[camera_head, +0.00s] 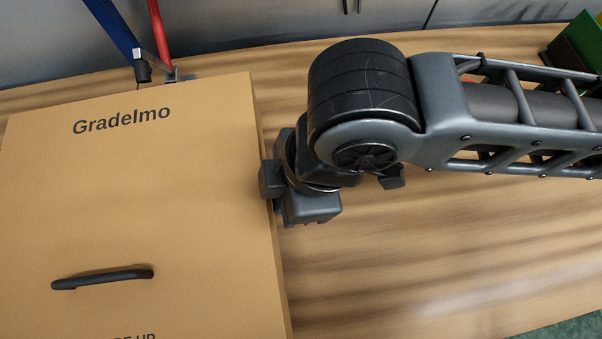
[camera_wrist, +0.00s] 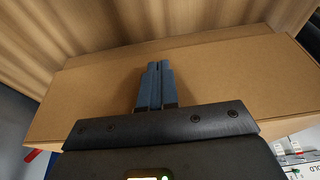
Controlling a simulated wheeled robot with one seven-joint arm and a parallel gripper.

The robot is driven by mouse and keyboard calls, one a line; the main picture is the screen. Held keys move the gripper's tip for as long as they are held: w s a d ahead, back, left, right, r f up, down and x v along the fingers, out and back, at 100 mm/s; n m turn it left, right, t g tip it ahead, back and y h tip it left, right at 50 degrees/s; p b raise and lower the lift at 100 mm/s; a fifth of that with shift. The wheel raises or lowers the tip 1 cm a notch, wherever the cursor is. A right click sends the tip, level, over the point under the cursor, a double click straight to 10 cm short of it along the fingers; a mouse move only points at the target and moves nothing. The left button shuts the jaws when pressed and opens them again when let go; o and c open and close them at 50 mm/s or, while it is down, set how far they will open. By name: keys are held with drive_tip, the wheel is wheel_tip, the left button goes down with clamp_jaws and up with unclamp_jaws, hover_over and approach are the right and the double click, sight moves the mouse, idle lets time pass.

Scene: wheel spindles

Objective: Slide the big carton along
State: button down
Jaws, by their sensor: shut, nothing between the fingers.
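The big carton (camera_head: 190,220) is a tan box marked "Gradelmo" with a black handle (camera_head: 102,278) on its top. It fills the left of the head view and its lower end is cut off. My gripper (camera_head: 270,182) is at the carton's right edge, and its fingertips are hard to make out there. In the wrist view the carton (camera_wrist: 225,75) spans the middle. My gripper's two blue-grey fingers (camera_wrist: 156,70) are together, empty, and point at the carton's side. I cannot tell whether they touch it.
The carton stands on a wood-grained tabletop (camera_head: 430,250), clear to the right below my arm. A blue post (camera_head: 112,30) and a red post (camera_head: 160,35) stand behind the carton. A green object (camera_head: 575,45) sits at the far right. Green floor (camera_head: 575,328) shows beyond the near edge.

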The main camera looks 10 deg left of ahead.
sight(145, 212)
drive_tip(key=shift+s+a+p, duration=0.25)
drive_tip(key=shift+s+a, duration=0.3)
drive_tip(key=shift+a, duration=0.75)
drive_tip(key=shift+s+a+p, duration=0.3)
drive_tip(key=shift+s+a, duration=0.3)
drive_tip(key=shift+a, duration=0.7)
drive_tip(key=shift+s+a+p, duration=0.25)
drive_tip(key=shift+s+a, duration=0.3)
drive_tip(key=shift+a, duration=0.75)
drive_tip(key=shift+s+a+p, duration=0.4)
drive_tip(key=shift+s+a, duration=0.4)
drive_tip(key=shift+a, duration=1)
drive_tip(key=shift+s+a+p, duration=0.4)
drive_tip(key=shift+s+a, duration=0.4)
drive_tip(key=shift+a, duration=1.05)
drive_tip(key=shift+s+a+p, duration=0.4)
drive_tip(key=shift+s+a, duration=0.4)
drive_tip(key=shift+a, duration=1)
drive_tip(key=shift+w+d, duration=0.35)
drive_tip(key=shift+d, duration=0.45)
drive_tip(key=shift+w+d, duration=0.35)
drive_tip(key=shift+d, duration=0.45)
wheel_tip(145, 212, up, 3)
drive_tip(key=p, duration=0.3)
drive_tip(key=shift+r, duration=0.2)
wheel_tip(145, 212, up, 9)
drive_tip(key=shift+f, duration=0.2)
